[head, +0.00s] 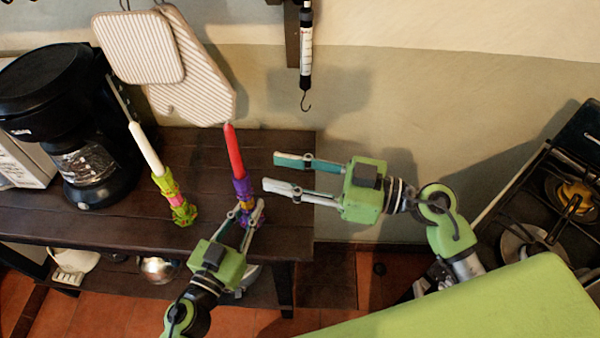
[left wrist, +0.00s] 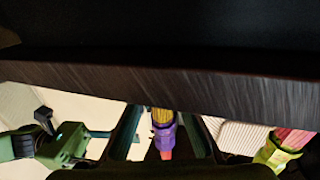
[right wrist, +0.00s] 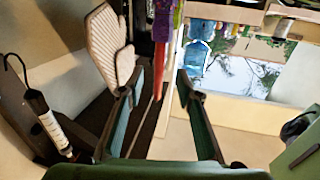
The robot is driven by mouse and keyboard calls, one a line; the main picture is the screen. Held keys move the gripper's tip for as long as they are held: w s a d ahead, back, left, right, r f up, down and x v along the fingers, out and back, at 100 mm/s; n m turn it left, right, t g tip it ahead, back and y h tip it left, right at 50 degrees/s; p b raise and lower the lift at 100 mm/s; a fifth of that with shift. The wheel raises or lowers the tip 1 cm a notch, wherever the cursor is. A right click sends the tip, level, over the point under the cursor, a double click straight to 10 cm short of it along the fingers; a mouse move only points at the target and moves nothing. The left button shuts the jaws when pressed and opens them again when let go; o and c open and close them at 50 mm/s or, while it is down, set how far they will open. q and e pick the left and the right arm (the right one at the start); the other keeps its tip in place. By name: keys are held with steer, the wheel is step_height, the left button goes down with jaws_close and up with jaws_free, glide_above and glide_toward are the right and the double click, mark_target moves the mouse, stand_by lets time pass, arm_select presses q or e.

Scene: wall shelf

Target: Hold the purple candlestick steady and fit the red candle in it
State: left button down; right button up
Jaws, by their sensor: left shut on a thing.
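The red candle (head: 234,150) stands upright in the head view with its lower end at the top of the purple candlestick (head: 243,188), apparently in it. The candlestick stands on the dark shelf top near its right end. My left gripper (head: 250,212) is shut on the candlestick low down, and its fingers flank the candlestick (left wrist: 163,130) in the left wrist view. My right gripper (head: 270,173) is open and empty, to the right of the candle and pointing left at it. The candle (right wrist: 161,25) shows beyond its spread fingers in the right wrist view.
A white candle (head: 146,148) stands in a green and pink candlestick (head: 175,198) to the left. A black coffee maker (head: 70,120) stands further left. Striped pads (head: 140,47) and a hook scale (head: 306,60) hang on the wall. A stove (head: 550,200) is at right.

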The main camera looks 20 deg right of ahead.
steer(key=shift+v, duration=1.6)
arm_select(q)
steer(key=c, duration=1.9)
jaws_free()
